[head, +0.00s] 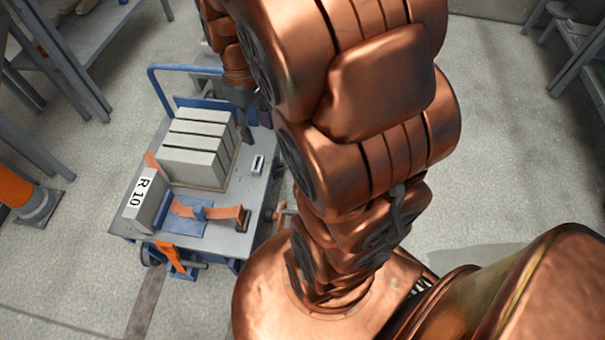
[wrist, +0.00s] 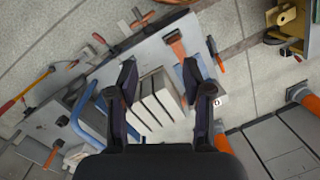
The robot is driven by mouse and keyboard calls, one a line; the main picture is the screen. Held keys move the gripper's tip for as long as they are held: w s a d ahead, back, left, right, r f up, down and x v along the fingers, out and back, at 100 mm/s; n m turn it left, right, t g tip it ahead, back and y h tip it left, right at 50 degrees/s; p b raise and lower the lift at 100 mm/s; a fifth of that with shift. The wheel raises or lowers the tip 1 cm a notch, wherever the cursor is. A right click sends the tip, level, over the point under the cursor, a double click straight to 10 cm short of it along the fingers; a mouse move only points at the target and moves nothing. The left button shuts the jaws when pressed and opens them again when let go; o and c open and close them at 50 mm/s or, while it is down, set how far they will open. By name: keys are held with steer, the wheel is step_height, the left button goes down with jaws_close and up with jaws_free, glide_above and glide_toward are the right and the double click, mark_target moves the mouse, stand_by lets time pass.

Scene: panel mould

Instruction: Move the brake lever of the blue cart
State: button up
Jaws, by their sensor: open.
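The blue cart (head: 262,190) stands left of my arm, with a grey top and a blue push handle (head: 158,90) at its far end. An orange lever (head: 171,257), which looks like the brake lever, sits low at the near end beside a wheel. In the wrist view it appears as an orange bar (wrist: 220,63) at the upper right. My gripper (head: 246,138) is above the far part of the cart, well away from that lever. In the wrist view my gripper (wrist: 160,72) is open and empty, with grey blocks (wrist: 157,98) below between its fingers.
The cart carries a row of grey blocks (head: 196,150), a block marked R 10 (head: 145,200) and a brush-like tool (head: 215,212) on a blue plate. Grey racks (head: 60,60) stand at the left. An orange cylinder (head: 14,188) lies near the left edge. Floor shows at the lower left.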

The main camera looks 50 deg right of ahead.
steer(key=w+d+f+n+b, duration=0.1)
steer(key=w+d+f+b, duration=0.2)
steer(key=d+f+b, duration=0.4)
steer(key=w+d+f+n+b, duration=0.1)
steer(key=w+d+f+b, duration=0.2)
steer(key=f, duration=1.9)
steer(key=w+d+f+n+y+b, duration=0.1)
steer(key=w+d+f+n+b, duration=0.1)
steer(key=d+f+b, duration=0.9)
steer(key=shift+w+d+f+t, duration=0.1)
steer(key=shift+w+d+f, duration=0.15)
steer(key=shift+d+f, duration=0.35)
steer(key=shift+w+d+f+t, duration=0.1)
steer(key=shift+w+d+f, duration=0.1)
steer(key=shift+d+f, duration=0.4)
steer(key=shift+w+d+f+t, duration=0.1)
steer(key=shift+w+d+f, duration=0.15)
steer(key=shift+d+f, duration=0.35)
steer(key=shift+s+a+f+b, duration=0.15)
steer(key=shift+f+b, duration=0.25)
steer(key=shift+f, duration=0.9)
steer(key=shift+s+a+f+b, duration=0.1)
steer(key=shift+a+f+b, duration=0.3)
steer(key=shift+f, duration=0.95)
steer(key=shift+s+a+f+b, duration=0.1)
steer(key=shift+f+b, duration=0.35)
steer(key=shift+f, duration=0.85)
jaws_close()
